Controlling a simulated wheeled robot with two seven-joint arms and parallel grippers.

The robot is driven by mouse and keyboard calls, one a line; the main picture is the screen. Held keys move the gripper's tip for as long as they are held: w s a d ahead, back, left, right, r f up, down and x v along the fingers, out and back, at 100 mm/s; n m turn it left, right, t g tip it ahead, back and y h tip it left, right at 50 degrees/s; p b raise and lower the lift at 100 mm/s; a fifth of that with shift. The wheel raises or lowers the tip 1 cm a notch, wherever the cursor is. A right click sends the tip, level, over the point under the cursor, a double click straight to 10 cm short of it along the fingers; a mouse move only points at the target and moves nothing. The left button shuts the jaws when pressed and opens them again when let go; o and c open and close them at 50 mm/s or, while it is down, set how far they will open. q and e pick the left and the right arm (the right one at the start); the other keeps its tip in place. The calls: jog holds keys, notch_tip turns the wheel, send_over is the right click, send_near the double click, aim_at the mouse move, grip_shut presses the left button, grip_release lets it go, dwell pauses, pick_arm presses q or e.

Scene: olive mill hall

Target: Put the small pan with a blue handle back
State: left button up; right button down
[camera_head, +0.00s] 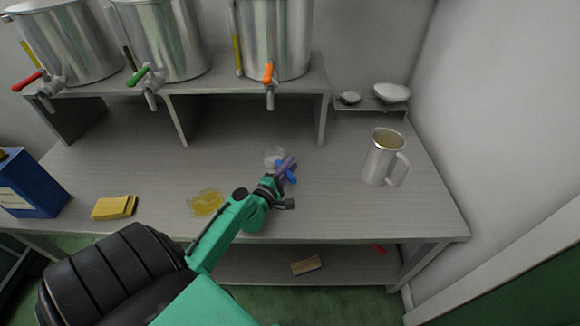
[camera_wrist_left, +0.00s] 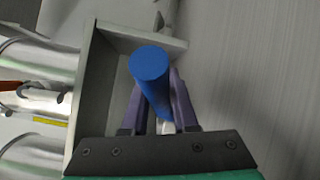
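The small pan (camera_head: 274,155) is a pale, shallow dish at the middle of the worktop; its blue handle (camera_head: 291,178) points toward me and right. My left gripper (camera_head: 286,171), with purple fingers, is at the handle. In the left wrist view the blue handle (camera_wrist_left: 151,66) stands between the two fingers (camera_wrist_left: 157,105), which appear closed on it; its round end faces the camera. The pan's dish cannot be made out there. Whether the pan touches the worktop cannot be told. My right gripper is not in view.
A small raised shelf (camera_head: 370,104) at the back right holds a small dish (camera_head: 349,97) and a white bowl (camera_head: 391,93). A metal jug (camera_head: 383,158) stands at right. A yellow puddle (camera_head: 205,202), sponge (camera_head: 115,207) and blue box (camera_head: 31,184) are left. Steel tanks (camera_head: 272,38) stand behind.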

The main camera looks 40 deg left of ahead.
pick_arm(q)
jog(key=shift+o, duration=1.4)
jog(key=shift+r, duration=0.25)
jog(key=s, duration=0.3)
jog(key=s+d+b, duration=0.1)
jog(key=s, duration=0.3)
jog(key=s+b, duration=0.1)
jog(key=s, duration=0.3)
jog(key=shift+d+f, duration=0.25)
jog(key=shift+s+r, duration=0.15)
jog(key=shift+s, duration=0.35)
